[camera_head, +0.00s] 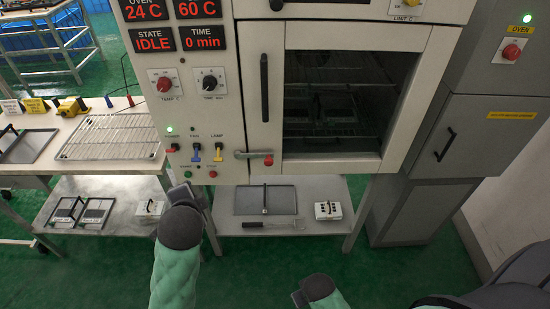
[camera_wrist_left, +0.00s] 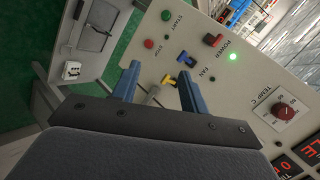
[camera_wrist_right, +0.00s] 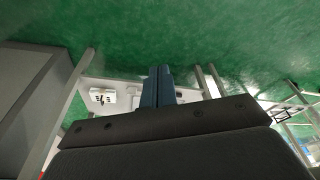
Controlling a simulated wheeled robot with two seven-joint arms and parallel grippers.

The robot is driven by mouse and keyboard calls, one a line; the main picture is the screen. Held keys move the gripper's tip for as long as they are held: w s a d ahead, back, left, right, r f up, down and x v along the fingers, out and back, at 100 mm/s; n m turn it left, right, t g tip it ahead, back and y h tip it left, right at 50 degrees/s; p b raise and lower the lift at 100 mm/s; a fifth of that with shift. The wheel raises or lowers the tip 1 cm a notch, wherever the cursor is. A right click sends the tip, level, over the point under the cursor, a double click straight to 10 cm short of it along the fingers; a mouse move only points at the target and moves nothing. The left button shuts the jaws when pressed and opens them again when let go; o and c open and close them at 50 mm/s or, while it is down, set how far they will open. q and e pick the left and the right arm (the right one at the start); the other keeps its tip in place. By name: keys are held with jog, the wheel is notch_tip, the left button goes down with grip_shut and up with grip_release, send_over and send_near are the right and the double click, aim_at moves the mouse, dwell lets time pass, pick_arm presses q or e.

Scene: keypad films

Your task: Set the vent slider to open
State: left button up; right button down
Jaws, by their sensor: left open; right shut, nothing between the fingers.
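I cannot surely make out the vent slider. My left gripper (camera_head: 187,188) is in front of the oven's control panel (camera_head: 183,125), low by the switches. In the left wrist view my left gripper (camera_wrist_left: 158,80) is open, with the yellow lamp switch (camera_wrist_left: 168,79) showing between its fingers; contact cannot be told. My right gripper (camera_head: 299,297) is low in front of the lower shelf. It is shut and empty in the right wrist view (camera_wrist_right: 158,85).
The oven door (camera_head: 345,95) is shut, with a long vertical handle (camera_head: 264,88) and a red-tipped latch (camera_head: 267,160). A grey cabinet (camera_head: 445,130) stands at right. A side table with a wire rack (camera_head: 112,135) is at left. The lower shelf (camera_head: 320,187) holds a tray.

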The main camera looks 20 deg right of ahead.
pick_arm(q)
jog(key=w+d+r+m+t, duration=0.3)
jog(key=w+d+r+m, duration=0.25)
jog(key=r, duration=0.45)
jog(key=m+t+h, duration=0.5)
jog(key=m+t, duration=0.3)
jog(key=m, duration=1)
send_near(277, 5)
jog(key=w+r, duration=0.2)
jog(key=w, duration=0.1)
jog(key=p+x, duration=0.1)
jog(key=x, duration=0.2)
jog(key=p+x, duration=0.1)
jog(key=x, duration=0.1)
jog(key=shift+w+d+f+p, duration=0.1)
jog(key=shift+w+d+p, duration=0.25)
jog(key=shift+d, duration=0.15)
jog(key=shift+w+d, duration=0.15)
jog(key=shift+w, duration=0.55)
pick_arm(e)
jog(key=s+f, duration=0.3)
jog(key=f, duration=0.7)
jog(key=s+d+f, duration=0.1)
jog(key=s+f, duration=0.3)
jog(key=f, duration=0.7)
jog(key=s+f, duration=0.3)
jog(key=f, duration=0.7)
jog(key=shift+s+d+f+g, duration=0.15)
jog(key=shift+d+f+g, duration=0.1)
jog(key=shift+g, duration=0.05)
